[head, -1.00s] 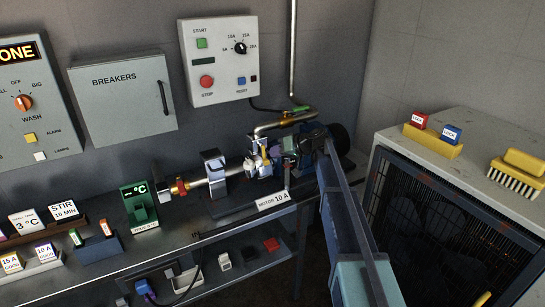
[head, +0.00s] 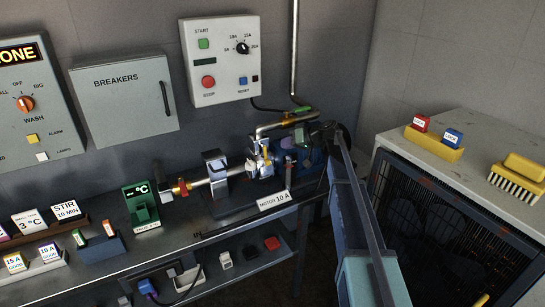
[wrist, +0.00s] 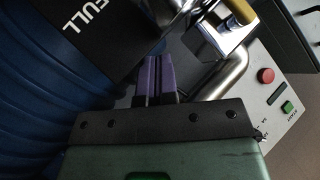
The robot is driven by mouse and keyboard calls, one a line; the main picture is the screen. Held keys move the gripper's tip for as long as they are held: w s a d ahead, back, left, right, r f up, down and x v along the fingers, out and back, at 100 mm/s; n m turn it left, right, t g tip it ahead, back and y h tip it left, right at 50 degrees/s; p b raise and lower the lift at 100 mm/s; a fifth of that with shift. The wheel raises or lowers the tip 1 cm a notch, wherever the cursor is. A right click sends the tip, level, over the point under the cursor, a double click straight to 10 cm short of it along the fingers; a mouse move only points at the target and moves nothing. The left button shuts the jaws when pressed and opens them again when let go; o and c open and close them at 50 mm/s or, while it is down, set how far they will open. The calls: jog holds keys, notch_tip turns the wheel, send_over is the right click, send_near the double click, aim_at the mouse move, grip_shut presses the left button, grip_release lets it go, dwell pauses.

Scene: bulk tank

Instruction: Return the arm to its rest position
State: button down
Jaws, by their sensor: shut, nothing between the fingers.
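My gripper (wrist: 155,74) shows in the wrist view as two purple fingers lying together, shut and empty. They point toward a bright metal fitting and pipe. A blue ribbed body (wrist: 40,110) with a black plate marked FULL is close on the left of that view. In the head view my arm reaches from the bottom right up to the pump and motor (head: 262,160) at the bench's back right end. Its far end is beside the motor there, and the fingers are too small and crowded to make out.
A grey control box (head: 218,60) hangs on the wall above the pump, and a vertical pipe (head: 294,50) runs beside it. A dark-grilled cabinet (head: 450,225) stands right of my arm, with a yellow lock holder (head: 433,145) and a brush (head: 518,180) on top. The bench (head: 185,235) carries several small holders.

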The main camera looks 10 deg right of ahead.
jog(key=shift+w+d+r, duration=0.15)
jog(key=shift+w+d, duration=0.05)
jog(key=shift+d, duration=0.25)
jog(key=shift+s, duration=0.1)
jog(key=s+a+m+g+h+p, duration=0.1)
jog(key=s+a+g+h+p, duration=0.2)
jog(key=s, duration=0.8)
jog(key=s+a+g+h+p, duration=0.1)
jog(key=s+a+h+p, duration=0.2)
jog(key=s, duration=0.9)
jog(key=s+d+r+m+g+h+p, duration=0.1)
jog(key=s+h+p, duration=0.3)
jog(key=s, duration=1.6)
jog(key=shift+d+r+m+g+h+p, duration=0.4)
jog(key=shift+d+m+g+p, duration=0.15)
jog(key=shift+m+g, duration=0.15)
